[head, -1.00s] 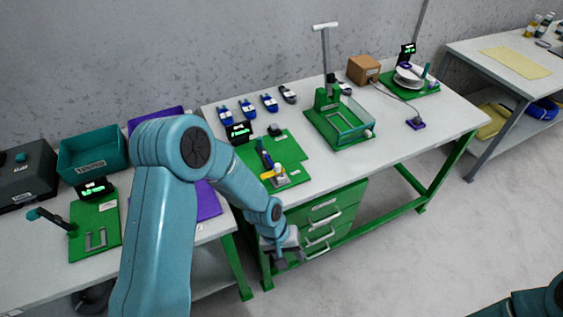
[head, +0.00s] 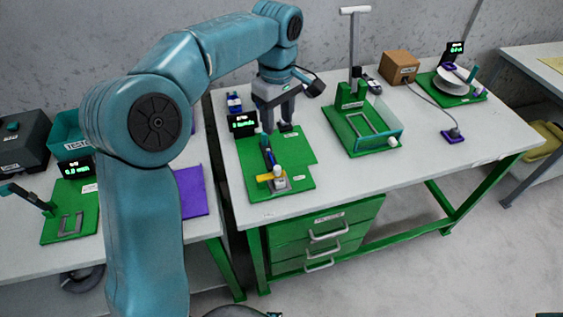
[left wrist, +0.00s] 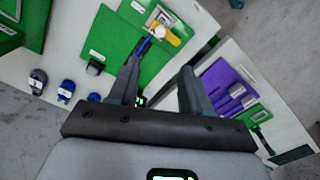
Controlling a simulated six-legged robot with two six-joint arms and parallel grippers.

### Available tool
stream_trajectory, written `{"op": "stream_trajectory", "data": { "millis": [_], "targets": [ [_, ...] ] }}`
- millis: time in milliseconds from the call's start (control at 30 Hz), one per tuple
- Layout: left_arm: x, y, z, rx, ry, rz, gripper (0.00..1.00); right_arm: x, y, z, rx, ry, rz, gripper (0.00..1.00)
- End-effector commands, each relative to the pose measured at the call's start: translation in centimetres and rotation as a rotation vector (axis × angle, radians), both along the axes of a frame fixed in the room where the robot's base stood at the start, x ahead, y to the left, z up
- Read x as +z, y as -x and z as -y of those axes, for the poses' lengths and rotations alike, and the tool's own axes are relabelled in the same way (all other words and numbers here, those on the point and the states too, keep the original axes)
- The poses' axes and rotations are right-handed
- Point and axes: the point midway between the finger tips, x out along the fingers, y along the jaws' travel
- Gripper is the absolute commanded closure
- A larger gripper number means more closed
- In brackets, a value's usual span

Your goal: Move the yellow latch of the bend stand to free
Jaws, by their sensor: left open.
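The bend stand is a green board (head: 300,165) on the white bench, with a blue cable (head: 267,152) and a white knob (head: 277,171) on it. Its yellow latch (head: 266,178) is a small bar at the front of the board, beside the knob. My right gripper is out of view.
A small display (head: 242,123) stands at the board's back left. A green frame fixture (head: 360,125) with a tall handle is to the right. A brown box (head: 399,67) and a reel (head: 452,82) stand farther right.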

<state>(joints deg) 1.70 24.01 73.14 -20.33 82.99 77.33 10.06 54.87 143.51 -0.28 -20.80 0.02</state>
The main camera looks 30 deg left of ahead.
Motion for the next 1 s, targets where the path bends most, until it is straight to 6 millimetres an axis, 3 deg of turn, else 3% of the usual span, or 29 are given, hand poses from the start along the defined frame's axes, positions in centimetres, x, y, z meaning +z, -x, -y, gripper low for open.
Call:
{"op": "stream_trajectory", "data": {
  "millis": [167,600,800,1000],
  "targets": [
    [-2.6,0.5,-0.2,0.002,0.0,-0.007,0.52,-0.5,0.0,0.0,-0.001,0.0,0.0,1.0],
    [-12.7,0.6,-0.3,-0.001,0.001,-0.008,0.52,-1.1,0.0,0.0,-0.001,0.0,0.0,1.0],
    [-15.4,0.3,-0.3,-0.002,0.001,-0.004,0.52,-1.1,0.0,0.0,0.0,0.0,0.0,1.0],
    [-16.2,0.2,-0.3,-0.001,0.001,-0.002,0.52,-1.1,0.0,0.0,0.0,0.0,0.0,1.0]
  ]
}}
